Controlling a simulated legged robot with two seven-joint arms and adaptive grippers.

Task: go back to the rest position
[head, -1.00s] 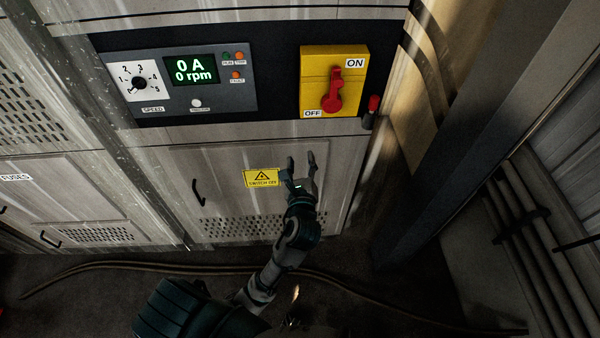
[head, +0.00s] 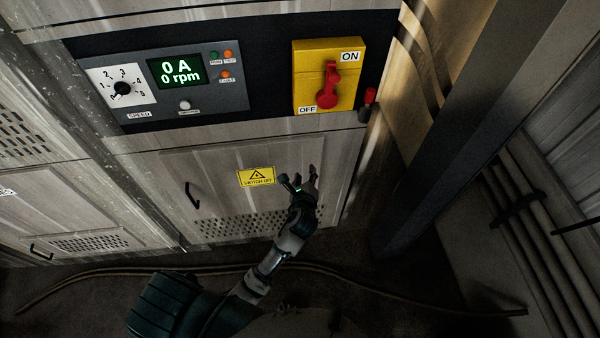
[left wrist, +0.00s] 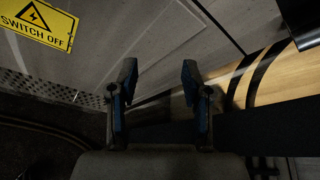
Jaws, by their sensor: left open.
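My left gripper (head: 299,181) is open and empty in front of the lower cabinet door, just right of the yellow "switch off" label (head: 256,177). In the left wrist view its two fingers (left wrist: 158,85) stand apart with nothing between them. The yellow switch box (head: 305,75) is above the gripper and apart from it. Its red handle (head: 329,84) stands between the ON and OFF labels, with its knob low, near OFF. My right gripper is not in view.
The control panel (head: 165,82) shows 0 A and 0 rpm. A dark post (head: 440,140) and wall pipes (head: 530,235) stand at the right. A cable (head: 110,270) runs along the floor. The cabinet door has a black handle (head: 193,195).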

